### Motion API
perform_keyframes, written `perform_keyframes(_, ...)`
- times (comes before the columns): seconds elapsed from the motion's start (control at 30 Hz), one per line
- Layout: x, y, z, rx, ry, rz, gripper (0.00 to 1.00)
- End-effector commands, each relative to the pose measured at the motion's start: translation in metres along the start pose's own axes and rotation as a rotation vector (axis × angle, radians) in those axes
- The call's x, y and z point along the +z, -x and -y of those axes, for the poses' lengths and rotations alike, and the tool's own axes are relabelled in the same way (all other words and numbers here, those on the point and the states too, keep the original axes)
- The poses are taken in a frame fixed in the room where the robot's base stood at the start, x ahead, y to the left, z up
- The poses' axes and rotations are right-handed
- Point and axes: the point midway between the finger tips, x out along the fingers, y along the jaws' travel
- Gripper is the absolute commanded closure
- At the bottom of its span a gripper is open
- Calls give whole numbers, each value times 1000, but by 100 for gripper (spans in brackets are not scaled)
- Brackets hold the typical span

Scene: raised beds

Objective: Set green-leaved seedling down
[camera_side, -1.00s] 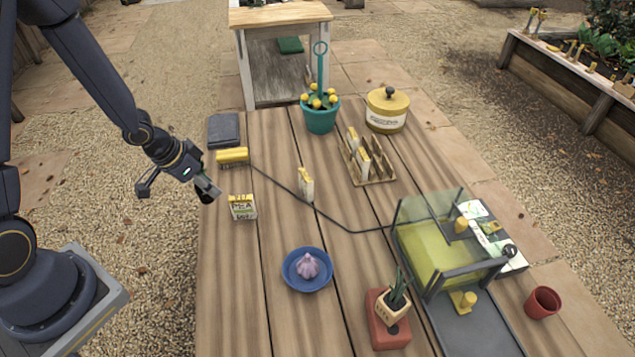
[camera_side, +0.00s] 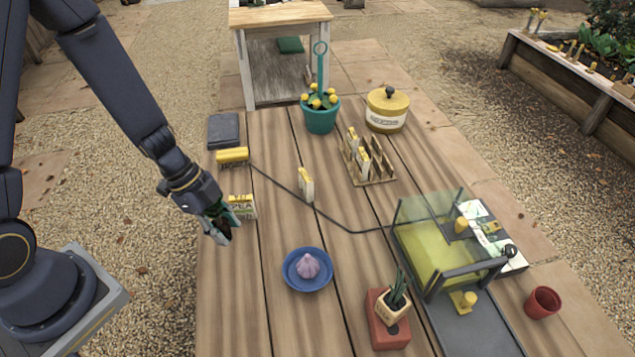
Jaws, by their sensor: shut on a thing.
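Most of the seedling is hidden by the fingers. It appears held above the table, but the exact gap cannot be told.
A blue saucer (camera_side: 293,282) with a purple bulb lies to the right. A potted spiky plant (camera_side: 393,304), a glass-sided box (camera_side: 430,250) and a black cable (camera_side: 330,218) lie farther right. The table's front left is clear.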

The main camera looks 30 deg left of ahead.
Motion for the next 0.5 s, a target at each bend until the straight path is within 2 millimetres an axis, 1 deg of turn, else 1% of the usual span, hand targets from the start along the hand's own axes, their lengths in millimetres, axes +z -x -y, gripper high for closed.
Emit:
perform_keyframes(0.07, -4, 0, -3, 16, -40, 0, 81)
perform_keyframes(0.17, -5, -3, -7, 29, -68, 0, 81)
perform_keyframes(0.5, 4, -28, -9, 37, -72, -4, 81)
